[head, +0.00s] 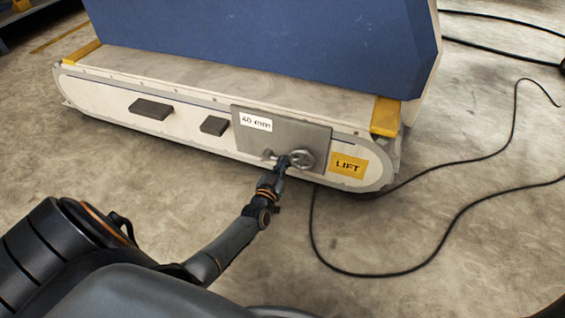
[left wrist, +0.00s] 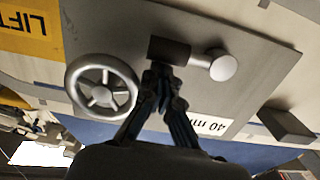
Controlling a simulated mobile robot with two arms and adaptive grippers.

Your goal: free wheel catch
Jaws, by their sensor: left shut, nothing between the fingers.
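A grey spoked handwheel (head: 303,158) sits on a metal plate (head: 284,132) on the side of the machine's base. The wheel also shows in the left wrist view (left wrist: 102,95), upside down there. Beside it on the plate is a catch with a dark block (left wrist: 168,50) and a pale round knob (left wrist: 223,68). My left gripper (left wrist: 161,72) is shut and empty, its tips at the edge of the dark block, between wheel and knob. I cannot tell whether they touch the block. In the head view my left gripper (head: 283,163) partly covers this spot. My right gripper is out of view.
The plate bears a "40 mm" label (head: 256,121); a yellow LIFT label (head: 348,165) is right of the wheel. Two dark blocks, one at left (head: 151,109) and one nearer (head: 214,125), stick out of the base. A black cable (head: 400,273) loops over the floor at right.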

